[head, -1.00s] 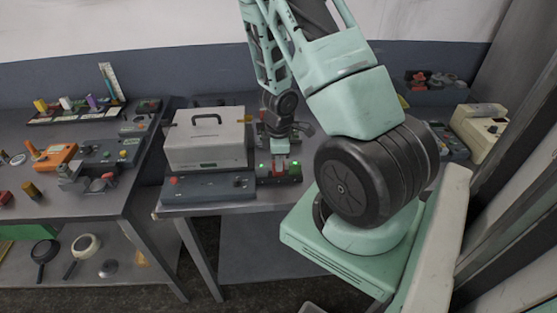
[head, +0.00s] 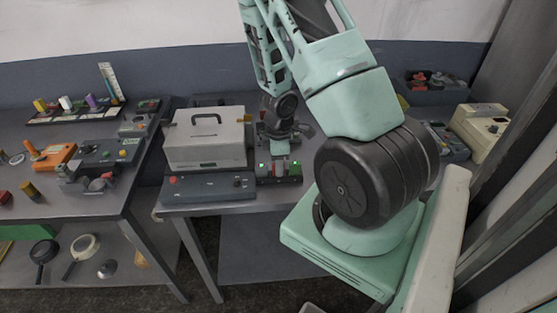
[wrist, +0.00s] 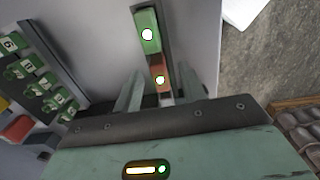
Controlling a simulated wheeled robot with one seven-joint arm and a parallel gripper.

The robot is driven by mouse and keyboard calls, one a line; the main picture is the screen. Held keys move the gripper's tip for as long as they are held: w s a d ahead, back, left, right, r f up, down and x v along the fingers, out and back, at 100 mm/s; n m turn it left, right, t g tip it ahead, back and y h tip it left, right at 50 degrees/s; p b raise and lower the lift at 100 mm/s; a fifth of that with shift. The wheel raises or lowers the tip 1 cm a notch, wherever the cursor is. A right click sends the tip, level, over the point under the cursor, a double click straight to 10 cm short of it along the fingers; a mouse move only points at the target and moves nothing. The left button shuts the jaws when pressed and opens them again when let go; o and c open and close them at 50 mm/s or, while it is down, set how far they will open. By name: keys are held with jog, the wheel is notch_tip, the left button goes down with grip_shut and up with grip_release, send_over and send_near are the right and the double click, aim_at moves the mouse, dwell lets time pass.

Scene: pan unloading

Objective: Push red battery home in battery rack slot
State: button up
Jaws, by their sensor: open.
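The battery rack (head: 279,180) is a small dark block with green lights near the front of the middle table. In the wrist view, its slot holds a green piece (wrist: 146,22) with a bright round light. My gripper (wrist: 160,92) is open, with one finger on each side of the red battery's near end. Whether the fingers touch it I cannot tell. In the head view, my gripper (head: 279,158) is directly over the rack and hides part of it.
A pale case with a black handle (head: 205,140) stands just left of the rack, behind a dark panel with a red button (head: 210,188). The left table (head: 85,198) carries several tools and parts. A beige device (head: 480,130) stands at the far right.

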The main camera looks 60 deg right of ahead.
notch_tip(320, 180, up, 17)
jog(key=p, duration=0.9)
jog(key=shift+r, duration=0.2)
